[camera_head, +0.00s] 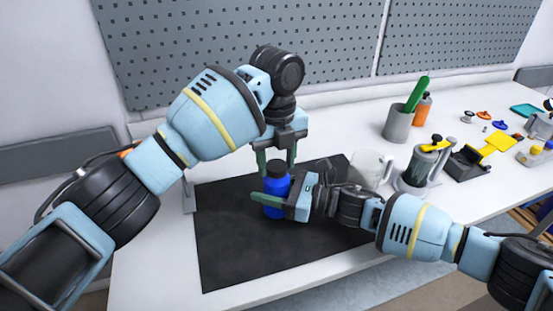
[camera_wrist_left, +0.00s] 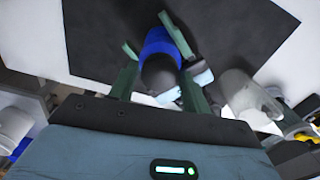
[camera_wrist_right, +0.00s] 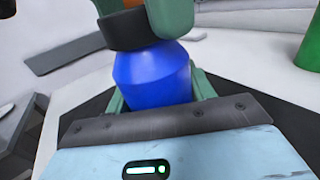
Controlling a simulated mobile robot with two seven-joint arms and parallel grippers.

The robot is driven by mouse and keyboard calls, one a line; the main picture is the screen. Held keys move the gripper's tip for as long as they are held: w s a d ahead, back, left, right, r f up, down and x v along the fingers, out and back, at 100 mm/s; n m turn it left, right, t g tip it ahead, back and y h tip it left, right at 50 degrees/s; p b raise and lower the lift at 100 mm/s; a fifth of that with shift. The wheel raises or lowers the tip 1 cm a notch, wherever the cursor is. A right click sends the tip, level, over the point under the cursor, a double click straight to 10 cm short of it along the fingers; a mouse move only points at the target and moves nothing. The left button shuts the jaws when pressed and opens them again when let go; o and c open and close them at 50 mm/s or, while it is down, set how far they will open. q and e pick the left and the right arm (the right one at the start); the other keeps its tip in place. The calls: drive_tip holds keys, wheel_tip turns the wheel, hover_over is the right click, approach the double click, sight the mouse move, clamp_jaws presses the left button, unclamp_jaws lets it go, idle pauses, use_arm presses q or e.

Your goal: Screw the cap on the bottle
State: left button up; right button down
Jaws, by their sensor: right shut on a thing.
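The blue bottle (camera_head: 276,186) stands upright over the dark mat, with a black cap (camera_head: 276,166) at its top. In the left wrist view the cap (camera_wrist_left: 160,76) covers the bottle's top; whether it is threaded on cannot be seen. My right gripper (camera_head: 272,201) is shut on the bottle's blue body from the right side. The body (camera_wrist_right: 152,75) fills the space between its fingers in the right wrist view. My left gripper (camera_head: 278,162) points down from above, open, its green fingers on either side of the cap. They partly hide the cap in the right wrist view.
The dark mat (camera_head: 230,255) lies on the white table (camera_head: 150,270). A clear mug (camera_head: 369,170) stands right of the bottle, close to my right arm. The mat's front part is clear.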

use_arm(q)
drive_tip(key=o, duration=0.4)
drive_tip(key=shift+c, duration=0.2)
wheel_tip(320, 180, up, 12)
idle(0.5)
use_arm(e)
drive_tip(key=shift+c, duration=2.3)
unclamp_jaws()
drive_tip(key=v, duration=0.6)
drive_tip(key=shift+d+f, duration=0.1)
drive_tip(key=shift+d, duration=0.2)
use_arm(q)
drive_tip(key=shift+w+f, duration=0.1)
drive_tip(key=shift+f, duration=0.6)
use_arm(e)
drive_tip(key=shift+s+d, duration=0.25)
drive_tip(key=shift+d, duration=0.3)
